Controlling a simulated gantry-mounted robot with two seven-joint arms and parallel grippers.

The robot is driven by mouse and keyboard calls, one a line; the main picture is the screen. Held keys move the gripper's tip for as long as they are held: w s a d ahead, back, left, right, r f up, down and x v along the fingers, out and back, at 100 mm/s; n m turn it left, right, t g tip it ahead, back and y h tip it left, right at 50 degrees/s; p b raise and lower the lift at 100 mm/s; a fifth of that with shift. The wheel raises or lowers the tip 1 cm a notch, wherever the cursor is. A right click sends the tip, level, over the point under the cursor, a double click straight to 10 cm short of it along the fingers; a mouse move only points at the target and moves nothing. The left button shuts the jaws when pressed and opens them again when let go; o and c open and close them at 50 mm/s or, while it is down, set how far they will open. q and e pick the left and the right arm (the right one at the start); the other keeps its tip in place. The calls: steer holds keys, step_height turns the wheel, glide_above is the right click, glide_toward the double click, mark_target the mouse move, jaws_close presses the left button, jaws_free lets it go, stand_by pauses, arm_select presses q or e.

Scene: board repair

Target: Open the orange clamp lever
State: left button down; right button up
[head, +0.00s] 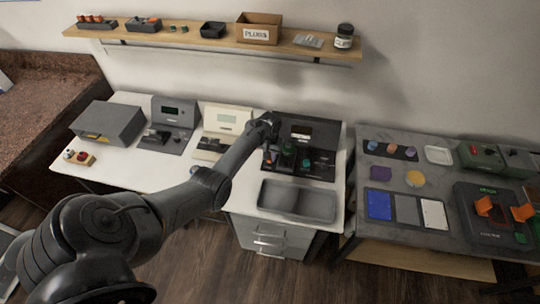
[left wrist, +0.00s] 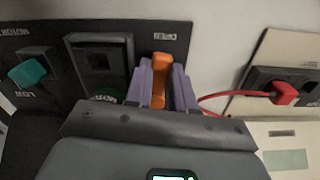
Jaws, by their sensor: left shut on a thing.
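My left gripper (head: 267,122) reaches to the left side of the dark tester panel in the head view. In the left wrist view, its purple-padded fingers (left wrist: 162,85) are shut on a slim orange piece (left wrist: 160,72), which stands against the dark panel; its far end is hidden. Two orange levers (head: 484,206) (head: 523,212) show on the dark station at the right of the head view, well apart from my left gripper. I cannot tell their exact position, open or shut. My right gripper is not in view.
The panel carries a teal knob (left wrist: 27,73) and a dark socket (left wrist: 98,58). A red plug with a cable (left wrist: 284,93) sits in the neighbouring unit. A grey tray (head: 297,201) lies in front of the panel. Blue, grey and white boards (head: 380,205) lie left of the lever station.

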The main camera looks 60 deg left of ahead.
arm_select(q)
steer(key=shift+w+d+r+n+p, duration=0.1)
steer(key=shift+d+r+n+p, duration=0.1)
steer(key=shift+n+p, duration=0.25)
steer(key=shift+w+d+f+n, duration=0.1)
steer(key=shift+w+f+n, duration=0.05)
steer(key=shift+n, duration=0.3)
steer(key=c, duration=1)
jaws_free()
steer(key=shift+o, duration=0.2)
